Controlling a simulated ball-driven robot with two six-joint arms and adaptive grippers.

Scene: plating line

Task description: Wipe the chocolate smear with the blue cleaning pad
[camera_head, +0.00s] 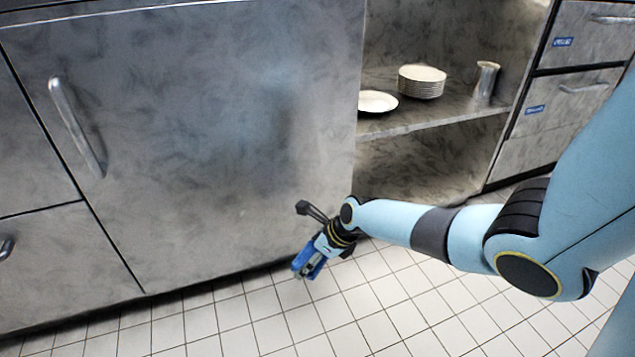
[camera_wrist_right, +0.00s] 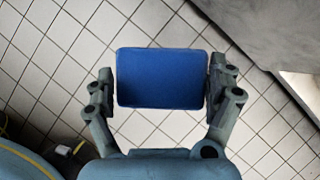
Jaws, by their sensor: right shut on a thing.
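The blue cleaning pad (camera_wrist_right: 161,78) is held between the two fingers of my right gripper (camera_wrist_right: 160,90), which is shut on it, in the right wrist view. In the head view the right gripper (camera_head: 309,262) hangs low in front of the steel cabinet, above the floor, and the pad shows as blue at its end. The pad appears clear of the cabinet and floor. No chocolate smear can be made out in either view. My left gripper is not in view.
A steel cabinet door (camera_head: 200,130) with a bar handle (camera_head: 76,125) fills the left. An open shelf (camera_head: 430,118) holds a plate stack (camera_head: 421,82), a white plate (camera_head: 377,102) and a metal cup (camera_head: 485,82). Drawers (camera_head: 570,95) stand at right. The tiled floor (camera_head: 240,318) looks clear.

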